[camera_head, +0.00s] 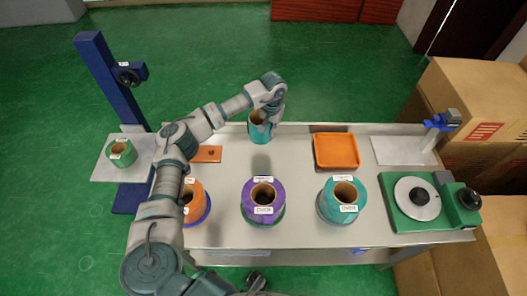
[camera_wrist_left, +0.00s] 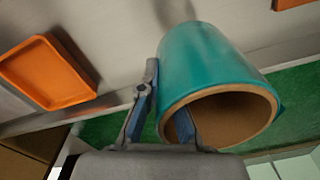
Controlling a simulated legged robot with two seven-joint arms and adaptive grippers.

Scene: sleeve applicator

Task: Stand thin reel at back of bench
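A thin teal reel (camera_head: 259,128) with a brown core is at the back edge of the bench (camera_head: 300,215), and looks upright. My left gripper (camera_head: 270,118) reaches it from above. In the left wrist view, the teal reel (camera_wrist_left: 205,70) has one finger of my left gripper (camera_wrist_left: 163,115) outside its wall and the other inside its core. The gripper looks shut on the wall. Whether the reel's base touches the bench is hard to tell.
An orange tray (camera_head: 336,151) lies right of the reel; a flat orange piece (camera_head: 207,154) lies left. Orange (camera_head: 193,190), purple (camera_head: 263,215) and teal (camera_head: 329,210) reels stand in front. A green reel (camera_head: 121,152) sits on the left stand. A green turntable device (camera_head: 390,210) is at right.

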